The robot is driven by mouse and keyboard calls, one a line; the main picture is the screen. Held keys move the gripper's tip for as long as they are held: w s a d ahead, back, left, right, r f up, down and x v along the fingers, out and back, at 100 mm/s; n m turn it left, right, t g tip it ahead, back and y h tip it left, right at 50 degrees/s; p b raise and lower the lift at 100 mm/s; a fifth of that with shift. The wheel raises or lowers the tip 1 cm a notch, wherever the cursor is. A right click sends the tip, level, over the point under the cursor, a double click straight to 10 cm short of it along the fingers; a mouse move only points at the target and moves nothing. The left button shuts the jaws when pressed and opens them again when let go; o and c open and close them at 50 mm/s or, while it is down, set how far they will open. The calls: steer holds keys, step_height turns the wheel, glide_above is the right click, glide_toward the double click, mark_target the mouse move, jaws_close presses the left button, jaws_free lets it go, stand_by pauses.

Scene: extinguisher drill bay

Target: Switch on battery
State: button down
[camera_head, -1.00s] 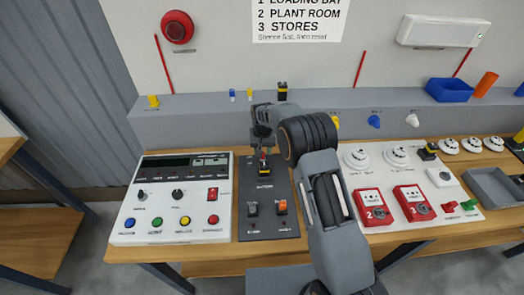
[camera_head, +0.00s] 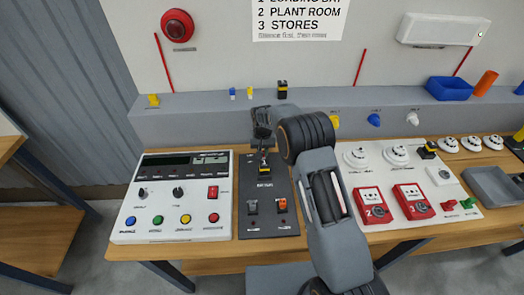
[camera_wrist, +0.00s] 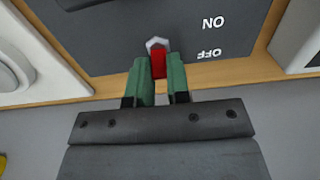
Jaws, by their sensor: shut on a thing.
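The battery switch is on the dark panel (camera_head: 283,226), above the printed label in the head view. In the wrist view its lever has a red handle (camera_wrist: 158,65) and a pale metal nut (camera_wrist: 157,43) at its base. My gripper (camera_wrist: 158,82) has its two green fingers closed on the red handle. ON and OFF are printed upside down beside it; the handle lies nearer the OFF word. In the head view my gripper (camera_head: 263,148) is over the upper part of the panel and mostly hides the lever. A yellow and black base (camera_head: 265,170) shows below it.
A white control panel (camera_head: 130,212) with coloured buttons stands on the left. Below the lever are a black rocker (camera_head: 252,208) and an orange rocker (camera_head: 281,206). A white board with red call points (camera_head: 372,205) is right of my arm. A grey ledge (camera_head: 200,121) runs behind.

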steer(key=shift+s+f+t+b, duration=0.2)
steer(key=shift+f+t+b, duration=0.35)
steer(key=shift+b, duration=1.3)
steer(key=t+b, duration=0.1)
steer(key=b, duration=0.1)
steer(key=t+b, duration=0.1)
steer(key=b, duration=0.2)
steer(key=shift+s+r+t, duration=0.15)
steer(key=shift+s+t, duration=0.1)
steer(key=shift+s, duration=0.15)
steer(key=b, duration=0.2)
steer(key=t+b, duration=0.1)
steer(key=b, duration=0.1)
steer(key=shift+s+r, duration=0.15)
steer(key=shift+s, duration=0.1)
steer(key=shift+r+t+b, duration=0.25)
steer(key=shift+t+b, duration=0.1)
steer(key=shift+t, duration=0.05)
steer(key=c, duration=1.1)
jaws_free()
steer(key=v, duration=1.4)
steer(key=shift+f, duration=0.1)
